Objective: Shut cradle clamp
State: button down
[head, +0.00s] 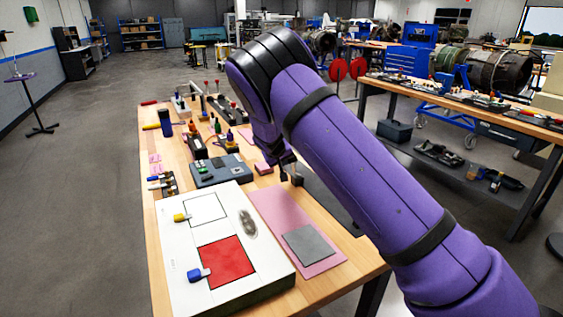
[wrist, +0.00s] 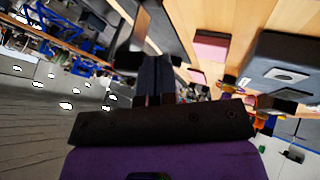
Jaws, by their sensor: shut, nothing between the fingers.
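My gripper (head: 289,172) is shut and empty, low over the right side of the wooden workbench (head: 165,262). In the wrist view the closed fingers (wrist: 153,82) point toward a dark plate (wrist: 165,35) by the bench edge. I cannot tell whether they touch anything. I cannot pick out the cradle clamp with certainty. Small fixtures (head: 228,104) with a pale bar and knobs stand at the far end of the bench, partly hidden by my purple arm.
A white panel (head: 178,295) with yellow and blue handles lies at the near left. A pink mat (head: 268,206) bears a grey square (head: 309,244). A grey-blue box (head: 215,170) and several bottles stand behind. Another bench (head: 520,124) stands right across an aisle.

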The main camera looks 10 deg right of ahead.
jog(key=shift+w+d+r+m+g+y, duration=0.2)
jog(key=shift+d+r+y, duration=0.2)
jog(key=shift+d+y, duration=0.3)
jog(key=shift+w+d+r+m+g+y, duration=0.2)
jog(key=shift+d+r+y, duration=0.25)
jog(key=shift+d+y, duration=0.2)
jog(key=shift+w+d+r+m+g+y, duration=0.1)
jog(key=shift+w+d+r+g+y, duration=0.1)
jog(key=shift+d+r+y, duration=0.35)
jog(key=w+d+f+m+g+y, duration=0.1)
jog(key=d+y, duration=0.4)
jog(key=w+d+f+m+g+y, duration=0.1)
jog(key=w+d+y, duration=0.1)
jog(key=d+y, duration=0.4)
jog(key=shift+d+f+m, duration=0.15)
jog(key=shift+f+m, duration=0.15)
jog(key=shift+d, duration=0.1)
jog(key=shift+r, duration=0.75)
